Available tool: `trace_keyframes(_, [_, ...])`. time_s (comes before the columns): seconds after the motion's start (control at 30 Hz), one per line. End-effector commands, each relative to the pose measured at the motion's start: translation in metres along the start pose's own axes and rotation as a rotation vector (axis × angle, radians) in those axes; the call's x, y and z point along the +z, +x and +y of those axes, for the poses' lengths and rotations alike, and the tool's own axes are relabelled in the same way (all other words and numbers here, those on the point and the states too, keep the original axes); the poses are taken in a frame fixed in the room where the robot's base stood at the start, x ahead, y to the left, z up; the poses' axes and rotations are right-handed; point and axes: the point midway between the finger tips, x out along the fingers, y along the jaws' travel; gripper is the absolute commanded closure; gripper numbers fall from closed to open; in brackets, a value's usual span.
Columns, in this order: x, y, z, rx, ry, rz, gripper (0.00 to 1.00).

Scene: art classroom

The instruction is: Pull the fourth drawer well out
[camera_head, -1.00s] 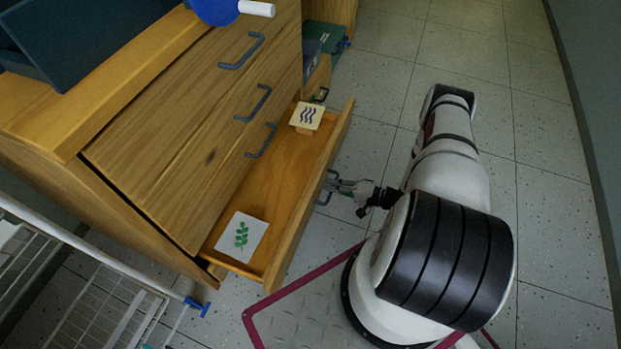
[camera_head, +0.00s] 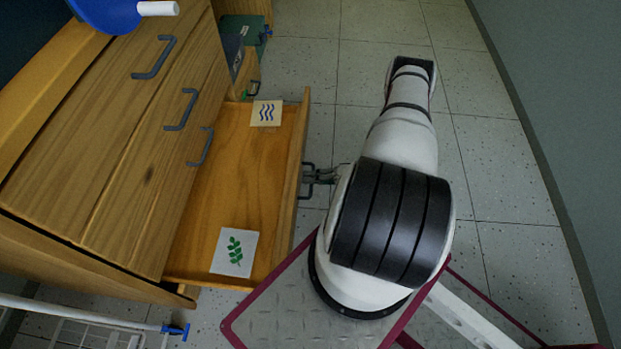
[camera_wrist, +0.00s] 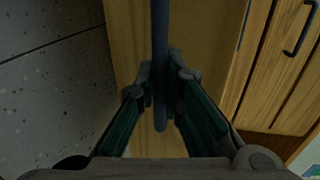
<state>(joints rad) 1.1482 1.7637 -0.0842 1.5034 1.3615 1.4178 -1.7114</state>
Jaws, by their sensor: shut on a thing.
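The fourth drawer (camera_head: 205,205) is the lowest one that shows in the wooden cabinet (camera_head: 130,190), and it stands well out from the front. Inside it lie a card with a green leaf (camera_head: 235,252) at the near end and a card with blue wavy lines (camera_head: 266,113) at the far end. My gripper (camera_head: 312,176) is at the drawer's front, at its dark handle (camera_head: 304,186). In the wrist view my gripper (camera_wrist: 160,88) has its fingers closed on both sides of the handle bar (camera_wrist: 160,50). My arm hides part of the floor.
Three more drawer handles (camera_head: 154,58) sit above on closed fronts. A blue round thing with a white end (camera_head: 110,12) is on the cabinet top. A wire rack (camera_head: 95,333) stands at the lower left. Open tiled floor (camera_head: 500,150) lies to the right, bounded by a wall (camera_head: 560,100).

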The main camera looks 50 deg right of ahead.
Motion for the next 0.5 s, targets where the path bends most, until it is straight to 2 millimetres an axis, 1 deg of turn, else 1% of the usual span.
trace_keyframes(0.03, [-0.0019,-0.0007,0.001,0.004,-0.002,0.003,0.87])
trace_keyframes(0.07, [-0.0019,-0.0006,0.001,0.004,-0.002,0.003,0.8])
trace_keyframes(0.1, [-0.0018,-0.0006,0.0009,0.004,-0.002,0.003,0.71])
trace_keyframes(0.4, [-0.001,-0.0005,0.0003,0.002,-0.001,0.002,0.71])
trace_keyframes(0.5, [-0.0012,-0.0054,0.0003,0.001,-0.001,0.003,0.71])
